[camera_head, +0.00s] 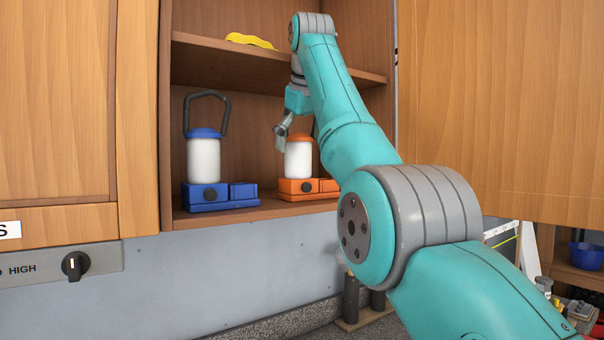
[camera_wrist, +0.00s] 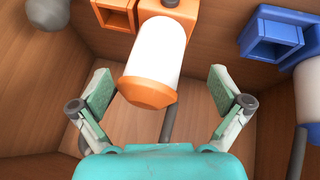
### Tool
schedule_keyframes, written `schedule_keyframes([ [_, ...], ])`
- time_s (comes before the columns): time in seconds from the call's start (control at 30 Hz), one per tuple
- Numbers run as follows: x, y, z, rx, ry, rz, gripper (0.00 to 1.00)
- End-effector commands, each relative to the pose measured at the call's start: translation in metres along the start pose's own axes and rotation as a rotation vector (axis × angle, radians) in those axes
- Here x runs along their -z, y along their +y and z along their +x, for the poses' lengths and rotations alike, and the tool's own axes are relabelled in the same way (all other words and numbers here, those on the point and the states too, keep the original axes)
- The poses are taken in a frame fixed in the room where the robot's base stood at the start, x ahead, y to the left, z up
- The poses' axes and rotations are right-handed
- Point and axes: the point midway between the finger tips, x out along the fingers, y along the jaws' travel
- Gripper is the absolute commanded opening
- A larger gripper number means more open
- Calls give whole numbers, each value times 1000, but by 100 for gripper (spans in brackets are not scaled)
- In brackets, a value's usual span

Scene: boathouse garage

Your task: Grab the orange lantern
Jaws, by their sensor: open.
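The orange lantern (camera_head: 298,161) stands upright on the lower shelf of the open cabinet, with a white cylinder body, orange cap and orange base. My arm hides its right part in the head view. In the wrist view the orange lantern (camera_wrist: 154,62) shows upside down, its cap toward my gripper. My gripper (camera_wrist: 161,88) is open, with one finger on each side of the lantern's cap end and gaps showing on both sides. In the head view my gripper (camera_head: 297,128) is at the height of the lantern's top.
A blue lantern (camera_head: 204,160) with a raised dark handle stands left of the orange one on the same shelf. A yellow item (camera_head: 249,41) lies on the upper shelf (camera_head: 225,56) above. The cabinet's side walls and an open door at right bound the space.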

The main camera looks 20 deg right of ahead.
Motion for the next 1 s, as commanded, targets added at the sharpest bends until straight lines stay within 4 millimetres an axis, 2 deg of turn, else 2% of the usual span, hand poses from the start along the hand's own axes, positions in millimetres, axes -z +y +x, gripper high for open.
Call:
schedule_keyframes([
  [0.4,-3,3,47,1,0,0,100],
  [0.63,-3,4,50,0,1,0,100],
  [0.67,-3,4,50,0,1,0,98],
  [0.9,-3,3,50,0,0,0,38],
  [0.97,-3,3,51,0,-1,0,22],
  [1.0,-3,4,50,0,1,0,20],
])
